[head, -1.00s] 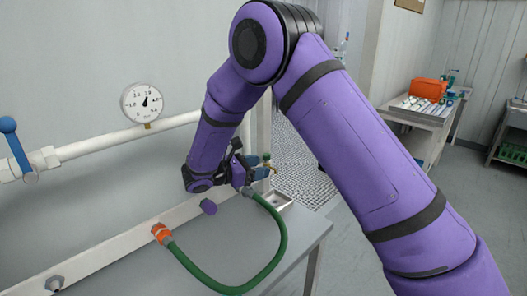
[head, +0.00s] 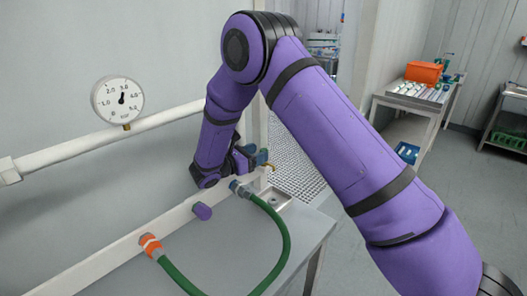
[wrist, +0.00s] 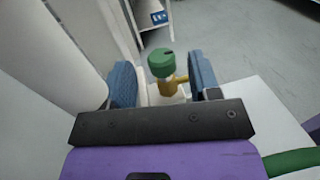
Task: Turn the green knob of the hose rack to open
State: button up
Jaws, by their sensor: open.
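The green knob (wrist: 162,63) sits on top of a brass tap (wrist: 168,87) in the wrist view. My gripper (wrist: 163,82) is open, with one blue finger on each side of the knob and tap. There is a gap between the knob and each finger; I cannot tell contact. In the head view my gripper (head: 254,161) is at the right end of the white rack rail (head: 123,247). There the knob is mostly hidden by my gripper, and a bit of the brass tap (head: 271,167) shows beside it.
A green hose (head: 287,240) loops from an orange coupling (head: 150,244) to a grey fitting near my gripper. A gauge (head: 118,100) is on the upper white pipe.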

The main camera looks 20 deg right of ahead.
jog(key=shift+x, duration=1.5)
jog(key=c, duration=0.9)
jog(key=shift+t, duration=0.3)
jog(key=n+t+y, duration=0.3)
jog(key=t, duration=0.1)
jog(key=n+t+y, duration=0.3)
jog(key=shift+s+d+n+t, duration=0.1)
jog(key=shift+n+t, duration=0.2)
jog(key=shift+t, duration=0.1)
jog(key=n+t+y, duration=0.2)
jog(key=n+y, duration=0.1)
jog(key=y, duration=0.1)
jog(key=shift+t+y, duration=0.3)
jog(key=shift+n+t+y, duration=0.6)
jog(key=shift+n+y, duration=1.2)
jog(key=shift+y, duration=0.9)
